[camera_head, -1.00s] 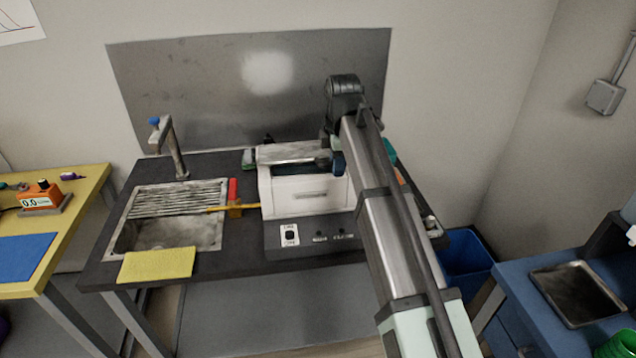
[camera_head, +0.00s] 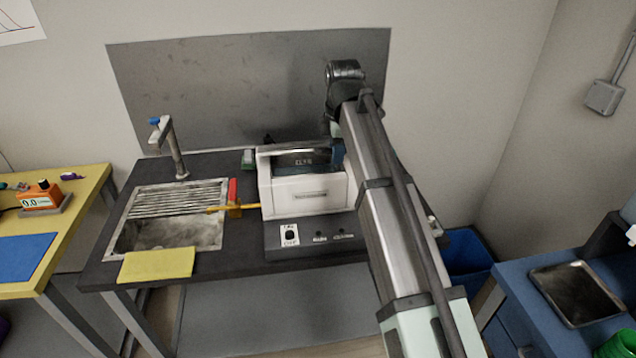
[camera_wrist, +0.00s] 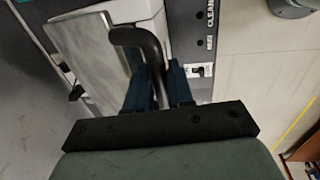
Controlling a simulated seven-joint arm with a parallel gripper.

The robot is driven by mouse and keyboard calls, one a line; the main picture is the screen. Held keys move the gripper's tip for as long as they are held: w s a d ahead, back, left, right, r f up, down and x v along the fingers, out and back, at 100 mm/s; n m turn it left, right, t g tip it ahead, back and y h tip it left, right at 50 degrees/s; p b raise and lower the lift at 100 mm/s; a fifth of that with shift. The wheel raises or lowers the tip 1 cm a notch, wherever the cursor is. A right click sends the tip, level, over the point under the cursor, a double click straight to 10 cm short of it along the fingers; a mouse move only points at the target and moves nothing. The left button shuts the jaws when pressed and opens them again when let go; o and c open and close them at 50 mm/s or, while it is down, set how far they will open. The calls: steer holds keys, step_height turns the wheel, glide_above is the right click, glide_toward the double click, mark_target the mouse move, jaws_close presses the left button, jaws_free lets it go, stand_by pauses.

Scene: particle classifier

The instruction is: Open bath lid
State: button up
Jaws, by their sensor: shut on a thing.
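The bath is a white box (camera_head: 305,195) on the dark bench in the head view. Its brushed-metal lid (camera_wrist: 100,50) fills the upper left of the wrist view. My gripper (camera_wrist: 160,85) has its dark blue fingers shut on the dark curved lid handle (camera_wrist: 150,48), which runs between them. In the head view, my gripper (camera_head: 338,152) is at the bath's upper right, partly hidden by my arm. A dark panel with faint lettering (camera_head: 303,160) shows above the white front, below a light grey edge. I cannot tell the lid's exact angle.
A control base with a switch (camera_head: 290,235) is in front of the bath. A sink (camera_head: 212,240) with a tap (camera_head: 175,150) is to the left, with a yellow cloth (camera_head: 157,265) at its front. A metal wall panel (camera_head: 230,80) stands behind.

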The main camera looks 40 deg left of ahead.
steer(key=shift+w+a+r, duration=0.1)
steer(key=shift+w+a+r, duration=0.2)
steer(key=shift+r, duration=0.25)
steer(key=shift+w+a+r, duration=0.15)
steer(key=shift+w+r, duration=0.05)
steer(key=shift+r, duration=0.3)
steer(key=shift+w+a+r, duration=0.2)
steer(key=shift+r, duration=0.25)
steer(key=shift+a+r, duration=0.1)
steer(key=shift+w+a+r+t+y, duration=0.25)
steer(key=shift+w+a+r, duration=0.15)
steer(key=shift+r, duration=0.25)
steer(key=shift+w+a+r+t+y, duration=0.25)
steer(key=shift+w+r, duration=0.1)
steer(key=shift+r, duration=0.25)
steer(key=shift+w+a+r, duration=0.45)
steer(key=shift+r, duration=0.15)
steer(key=shift+w+a+r, duration=0.4)
steer(key=shift+r, duration=0.15)
